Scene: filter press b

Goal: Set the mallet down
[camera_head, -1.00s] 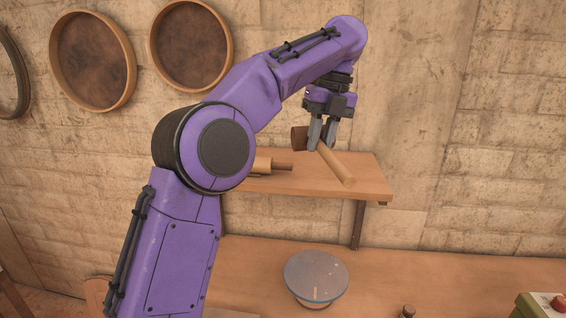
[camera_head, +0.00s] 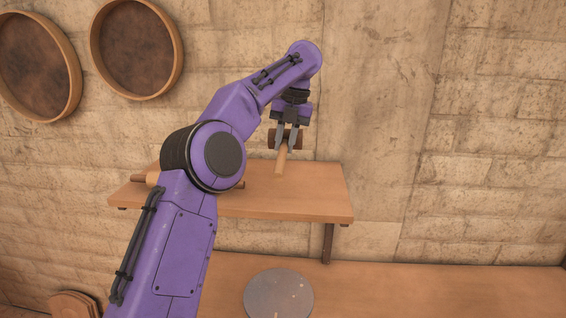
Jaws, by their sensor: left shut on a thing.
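The mallet (camera_head: 281,161) has a dark brown head and a light wooden handle. My left gripper (camera_head: 286,146) is shut on it near the head, and the handle points down toward the viewer. The mallet is at the wooden wall shelf (camera_head: 310,204), over its middle part. I cannot tell whether the mallet touches the shelf. My right gripper is not in view.
A wooden roller-like thing (camera_head: 150,179) lies on the shelf's left part, partly behind my arm. A round grey-topped disc (camera_head: 278,294) stands on the lower bench (camera_head: 420,290). Round sieves (camera_head: 136,48) hang on the wall. The shelf's right end is clear.

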